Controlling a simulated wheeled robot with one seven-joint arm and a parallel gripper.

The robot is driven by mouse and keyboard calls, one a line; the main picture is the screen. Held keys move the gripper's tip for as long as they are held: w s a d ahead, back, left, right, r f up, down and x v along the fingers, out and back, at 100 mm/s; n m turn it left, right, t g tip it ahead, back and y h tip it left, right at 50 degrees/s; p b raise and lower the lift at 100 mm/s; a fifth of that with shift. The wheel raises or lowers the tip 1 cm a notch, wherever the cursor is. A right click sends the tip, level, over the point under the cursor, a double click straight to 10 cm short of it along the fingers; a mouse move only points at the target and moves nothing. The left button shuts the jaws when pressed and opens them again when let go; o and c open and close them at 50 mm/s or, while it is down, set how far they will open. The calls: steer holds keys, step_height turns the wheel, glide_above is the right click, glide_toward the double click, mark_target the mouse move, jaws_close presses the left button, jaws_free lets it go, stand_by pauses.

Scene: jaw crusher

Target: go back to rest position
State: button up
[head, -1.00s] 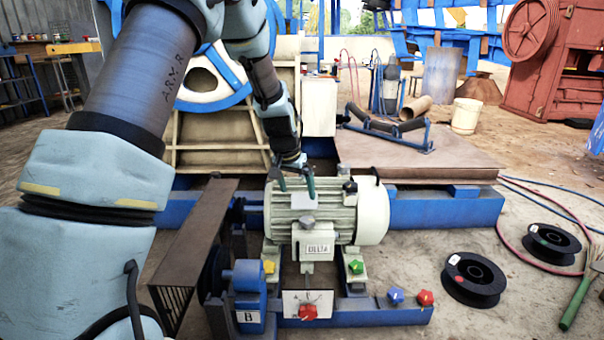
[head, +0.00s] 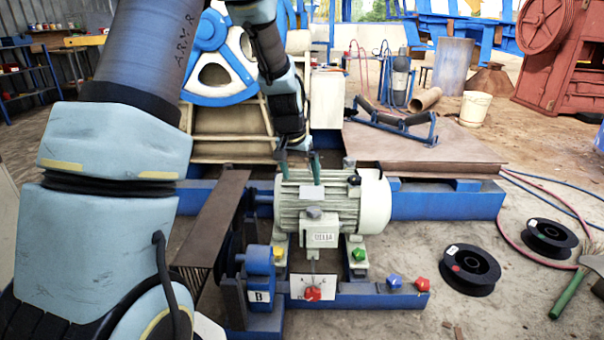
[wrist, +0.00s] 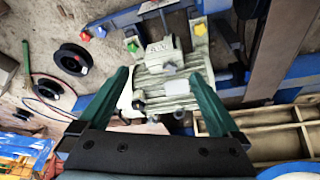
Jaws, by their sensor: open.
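My gripper (head: 300,161) is above the back edge of the ribbed grey-green electric motor (head: 325,195) in the head view. Its two green fingers are spread apart with nothing between them. In the wrist view, my gripper (wrist: 163,95) shows both fingers wide apart, with the motor (wrist: 170,78) seen beyond them. I cannot tell how large the gap between fingertips and motor is. My arm comes in from the left of the head view and hangs down behind the motor.
The motor sits on a blue frame (head: 360,301) with red, blue, green and yellow knobs. A brown belt guard (head: 213,222) stands left of it. Two black spools (head: 470,268) and hoses lie on the ground at right. A brown plate (head: 425,150) lies behind; a blue-and-cream machine stands at back left.

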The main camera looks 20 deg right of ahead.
steer(key=s+a+r+n+y, duration=0.1)
steer(key=s+a+r+n, duration=0.1)
steer(key=s+a, duration=0.5)
steer(key=s+a+r+n+g, duration=0.15)
steer(key=s+a, duration=0.25)
steer(key=a, duration=0.6)
steer(key=s+a+r+n+t+y, duration=0.1)
steer(key=s+a+n, duration=0.2)
steer(key=s+a, duration=0.4)
step_height(320, 180, up, 24)
steer(key=w+a+p, duration=0.1)
steer(key=p, duration=2.2)
steer(key=shift+a+p, duration=0.2)
steer(key=shift+p, duration=0.2)
steer(key=shift+f+g, duration=0.1)
steer(key=shift+g, duration=0.15)
